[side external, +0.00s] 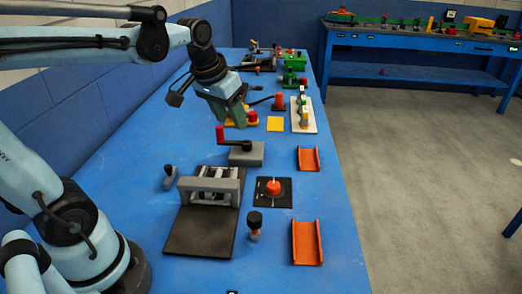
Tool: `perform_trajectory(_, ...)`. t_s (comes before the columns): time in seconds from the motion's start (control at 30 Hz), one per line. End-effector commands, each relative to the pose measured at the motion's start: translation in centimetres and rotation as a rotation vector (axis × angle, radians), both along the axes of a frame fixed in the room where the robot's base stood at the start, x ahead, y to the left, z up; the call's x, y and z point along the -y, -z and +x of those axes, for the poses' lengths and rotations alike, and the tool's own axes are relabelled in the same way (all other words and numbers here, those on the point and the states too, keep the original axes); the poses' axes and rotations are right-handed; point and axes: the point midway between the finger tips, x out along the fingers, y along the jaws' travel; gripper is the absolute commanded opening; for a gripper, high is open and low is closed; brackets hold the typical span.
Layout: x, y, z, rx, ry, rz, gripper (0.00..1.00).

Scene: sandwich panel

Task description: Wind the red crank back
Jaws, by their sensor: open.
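The crank stands on a grey block (246,157) in the middle of the blue table. Its upright red handle (220,134) sits at the left end of a dark crank arm (236,144), which reaches left from the block. My gripper (238,119) hangs above and slightly right of the red handle, pointing down. It appears apart from the handle, though the depth between them is hard to judge. It is open, and I see nothing held in it. It partly hides yellow and red parts behind it.
A grey frame on a dark plate (195,244) and a red knob on a black plate (273,188) stand in front. Orange channels (307,244) lie along the right edge. A yellow square (275,124) and several other devices are behind. A blue wall borders the left.

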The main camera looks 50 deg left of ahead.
Motion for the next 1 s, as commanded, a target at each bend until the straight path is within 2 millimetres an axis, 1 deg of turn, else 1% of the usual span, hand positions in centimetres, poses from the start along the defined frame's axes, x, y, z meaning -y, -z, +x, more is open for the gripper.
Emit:
perform_trajectory(0.03, -1.4, -0.4, 1.0, -0.032, -0.033, -0.008, 0.50)
perform_trajectory(0.17, -4.5, -1.0, 2.8, -0.117, -0.106, -0.031, 0.50)
perform_trajectory(0.2, -5.5, -1.0, 3.2, -0.143, -0.128, -0.040, 0.50)
perform_trajectory(0.4, -10.5, -0.6, 5.0, -0.260, -0.233, -0.086, 0.50)
perform_trajectory(0.5, -12.3, -0.3, 5.4, -0.303, -0.271, -0.106, 0.50)
perform_trajectory(0.6, -13.5, 0.0, 5.6, -0.332, -0.295, -0.120, 0.50)
perform_trajectory(0.7, -14.1, 0.3, 5.7, -0.345, -0.306, -0.126, 0.50)
perform_trajectory(0.87, -14.3, 1.2, 5.7, -0.350, -0.309, -0.128, 0.50)
perform_trajectory(1.0, -14.2, 3.0, 5.7, -0.349, -0.308, -0.128, 0.50)
